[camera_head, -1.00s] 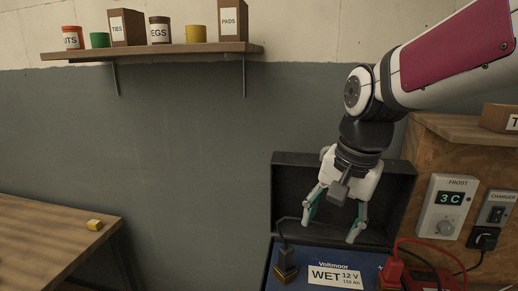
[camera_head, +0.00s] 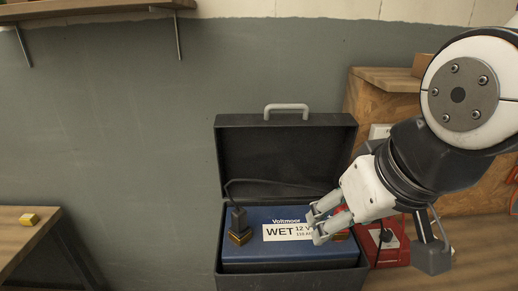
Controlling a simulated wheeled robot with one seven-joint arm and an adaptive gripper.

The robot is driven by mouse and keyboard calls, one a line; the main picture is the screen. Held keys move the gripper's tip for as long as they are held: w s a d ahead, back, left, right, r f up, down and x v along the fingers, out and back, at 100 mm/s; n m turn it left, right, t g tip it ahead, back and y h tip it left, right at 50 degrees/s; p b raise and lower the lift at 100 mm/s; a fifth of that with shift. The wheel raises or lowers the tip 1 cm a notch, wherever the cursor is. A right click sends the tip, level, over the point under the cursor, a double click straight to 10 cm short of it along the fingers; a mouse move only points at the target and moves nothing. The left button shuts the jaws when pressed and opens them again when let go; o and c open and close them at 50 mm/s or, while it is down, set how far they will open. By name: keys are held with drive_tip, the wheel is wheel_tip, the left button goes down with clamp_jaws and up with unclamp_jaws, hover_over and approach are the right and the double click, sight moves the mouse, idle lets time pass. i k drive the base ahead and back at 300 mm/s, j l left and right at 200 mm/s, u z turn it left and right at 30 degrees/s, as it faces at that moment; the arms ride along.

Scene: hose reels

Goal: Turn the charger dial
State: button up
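A red charger unit (camera_head: 393,257) sits low at the right, beside the battery case. My gripper (camera_head: 316,228) points down-left in front of the battery's right part. Its two fingers look apart, with nothing visibly held between them. Whether they touch the battery or the red terminal clamp (camera_head: 339,211) behind them, I cannot tell.
The blue battery (camera_head: 250,253) stands in a black case (camera_head: 268,166) with its lid up. A black clamp (camera_head: 238,221) is on its left terminal. A wooden cabinet (camera_head: 363,110) stands behind at right. A table (camera_head: 15,240) with a yellow block (camera_head: 29,219) is at left.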

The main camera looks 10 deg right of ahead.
sight(387, 235)
drive_tip(key=z, duration=1)
drive_tip(key=k+l+u, duration=0.15)
drive_tip(key=k, duration=0.2)
